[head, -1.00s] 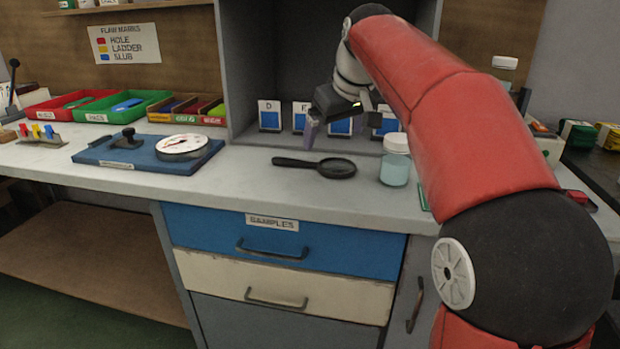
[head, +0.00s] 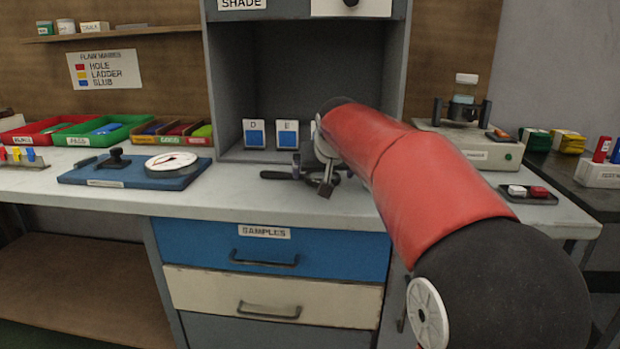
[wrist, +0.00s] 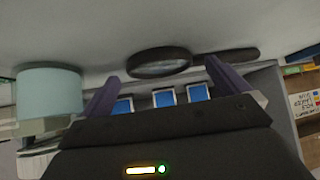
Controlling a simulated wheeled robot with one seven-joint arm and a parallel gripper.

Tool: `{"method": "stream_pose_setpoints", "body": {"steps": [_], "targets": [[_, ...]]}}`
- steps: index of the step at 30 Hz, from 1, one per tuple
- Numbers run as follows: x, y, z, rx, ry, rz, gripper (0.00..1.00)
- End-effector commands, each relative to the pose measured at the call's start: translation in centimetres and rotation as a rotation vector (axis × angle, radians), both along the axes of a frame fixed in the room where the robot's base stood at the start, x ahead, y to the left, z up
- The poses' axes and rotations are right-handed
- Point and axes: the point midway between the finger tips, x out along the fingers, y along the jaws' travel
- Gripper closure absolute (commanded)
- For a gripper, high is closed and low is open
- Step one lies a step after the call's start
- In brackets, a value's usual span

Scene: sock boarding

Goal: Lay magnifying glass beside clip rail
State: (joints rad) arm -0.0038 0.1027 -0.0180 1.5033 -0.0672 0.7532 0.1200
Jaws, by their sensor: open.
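The magnifying glass (head: 274,175) is black and lies flat on the grey bench in front of the shade cabinet, its handle pointing left. My arm and gripper hide most of its lens in the head view. In the wrist view the round lens (wrist: 160,63) shows just beyond and between my fingertips, with the handle to its right. My gripper (head: 311,177) is open and empty, low over the lens; its two fingers also show in the wrist view (wrist: 165,88). The clip rail (head: 24,158), with red, yellow and blue clips, stands at the bench's far left.
A blue board (head: 112,178) with a white dial lies between the clip rail and the glass. A teal jar (wrist: 48,92) stands close beside my gripper in the wrist view. Colour trays (head: 105,131) line the back left. Sample cards (head: 288,134) stand inside the cabinet.

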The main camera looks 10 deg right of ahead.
Motion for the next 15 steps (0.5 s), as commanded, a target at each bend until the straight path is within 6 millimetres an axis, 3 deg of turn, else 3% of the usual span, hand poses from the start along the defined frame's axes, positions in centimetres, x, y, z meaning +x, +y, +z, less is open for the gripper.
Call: {"method": "stream_pose_setpoints", "body": {"steps": [8,15], "targets": [[0.46,-0.04,-0.41,0.000,-0.001,0.000,0.01],[0.45,-0.02,-0.41,0.001,-0.001,0.001,0.33]]}}
